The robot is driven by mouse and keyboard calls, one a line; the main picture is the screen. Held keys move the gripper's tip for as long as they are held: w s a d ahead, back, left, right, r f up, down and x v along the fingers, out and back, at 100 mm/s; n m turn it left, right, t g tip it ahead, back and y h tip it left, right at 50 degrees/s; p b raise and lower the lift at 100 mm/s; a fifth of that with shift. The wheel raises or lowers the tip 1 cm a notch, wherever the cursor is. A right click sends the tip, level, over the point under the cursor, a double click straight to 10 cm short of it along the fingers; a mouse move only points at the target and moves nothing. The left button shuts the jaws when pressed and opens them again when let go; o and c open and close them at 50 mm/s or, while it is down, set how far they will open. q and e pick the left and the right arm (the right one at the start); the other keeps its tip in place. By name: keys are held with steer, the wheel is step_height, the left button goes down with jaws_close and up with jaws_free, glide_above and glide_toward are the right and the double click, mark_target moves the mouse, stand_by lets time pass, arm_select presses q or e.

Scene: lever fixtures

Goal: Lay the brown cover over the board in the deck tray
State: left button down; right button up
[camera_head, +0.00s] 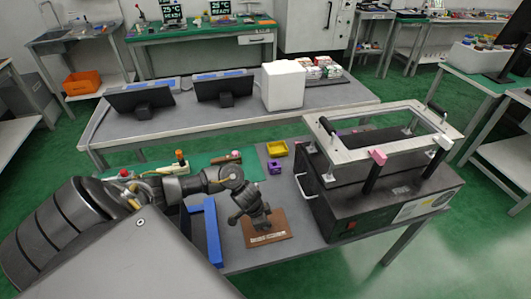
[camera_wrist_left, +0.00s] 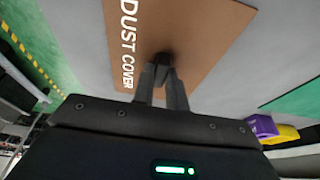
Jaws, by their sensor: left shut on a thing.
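The brown cover (camera_head: 279,231), a flat plate marked "DUST COVER", is over the near part of the grey table, left of the black fixture box. It also shows in the left wrist view (camera_wrist_left: 200,30). My left gripper (camera_head: 262,213) is above the cover, its fingers (camera_wrist_left: 163,80) shut on the cover's small dark knob (camera_wrist_left: 163,58). I cannot tell whether the cover touches the table. The black fixture box (camera_head: 375,205) carries a raised light frame with handles. The board and deck tray cannot be made out clearly; the frame partly covers the box's top. My right gripper is not in view.
A blue bracket (camera_head: 212,232) stands just left of the cover. A yellow bin (camera_head: 277,148) and a purple block (camera_head: 274,167) are behind it. The fixture box has a side handle (camera_head: 303,186) facing the cover. Some bare table lies between.

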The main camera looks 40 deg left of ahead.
arm_select(q)
steer(key=shift+r, duration=0.5)
step_height(320, 180, up, 2)
steer(key=shift+r+p, duration=0.15)
steer(key=shift+p, duration=0.2)
steer(key=s+d+r+p, duration=0.7)
steer(key=s+d+r, duration=0.1)
steer(key=d+r, duration=0.25)
steer(key=w+d+r, duration=0.3)
steer(key=w+r, duration=0.1)
steer(key=r, duration=0.2)
steer(key=w+d+r, duration=0.4)
steer(key=r, duration=0.3)
steer(key=a+r+n+b, duration=0.1)
steer(key=a+r, duration=0.4)
steer(key=r, duration=0.5)
steer(key=shift+w+r, duration=0.15)
steer(key=shift+w, duration=0.3)
